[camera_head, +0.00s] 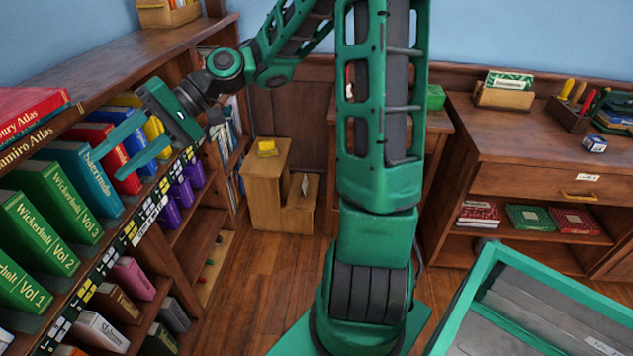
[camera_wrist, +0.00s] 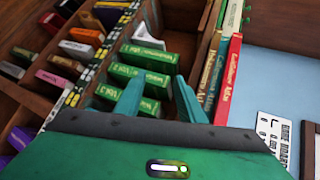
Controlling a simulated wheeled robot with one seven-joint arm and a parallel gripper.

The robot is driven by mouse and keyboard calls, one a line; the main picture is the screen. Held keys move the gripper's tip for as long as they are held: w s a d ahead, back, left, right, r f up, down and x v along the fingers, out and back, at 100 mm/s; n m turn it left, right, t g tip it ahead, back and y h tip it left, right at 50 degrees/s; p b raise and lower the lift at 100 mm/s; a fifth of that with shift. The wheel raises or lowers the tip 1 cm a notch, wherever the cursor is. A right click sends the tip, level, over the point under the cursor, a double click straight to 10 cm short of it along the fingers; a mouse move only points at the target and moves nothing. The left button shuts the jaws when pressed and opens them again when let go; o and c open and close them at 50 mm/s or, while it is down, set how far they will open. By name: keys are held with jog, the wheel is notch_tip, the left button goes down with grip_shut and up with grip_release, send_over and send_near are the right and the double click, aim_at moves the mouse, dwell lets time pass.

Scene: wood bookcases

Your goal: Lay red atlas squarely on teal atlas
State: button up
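The red atlas (camera_head: 28,104) lies flat at the far left, in a stack on top of the left bookcase. A thin teal book edge, seemingly the teal atlas (camera_head: 68,112), shows under it, above a brown atlas (camera_head: 40,136). How squarely the red one sits is unclear. In the wrist view the red atlas (camera_wrist: 231,80) is right of the teal spine (camera_wrist: 212,75). My gripper (camera_head: 108,163) is open, apart from the stack, its fingers pointing left along the book row. In the wrist view nothing is between the fingertips (camera_wrist: 158,82).
Green Wickerholt volumes (camera_head: 35,232) and a blue Suerindo book (camera_head: 90,178) stand on the upper shelf beside my fingers. A wooden step stool (camera_head: 265,185) stands on the floor; a cabinet (camera_head: 540,150) is at the right.

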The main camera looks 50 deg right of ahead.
jog(key=s+d+f+m+h, duration=0.1)
jog(key=s+d+f+h, duration=0.6)
jog(key=d+f+h, duration=0.35)
jog(key=s+d+m+g+h, duration=0.2)
jog(key=s+d+m, duration=0.1)
jog(key=s+d, duration=1.3)
jog(key=s+r, duration=0.1)
jog(key=s, duration=0.3)
jog(key=shift+s+m+h, duration=0.2)
jog(key=shift+m+h, duration=0.1)
jog(key=shift+h, duration=0.05)
jog(key=shift+d, duration=0.1)
jog(key=shift+w+f, duration=0.3)
jog(key=shift+w, duration=0.35)
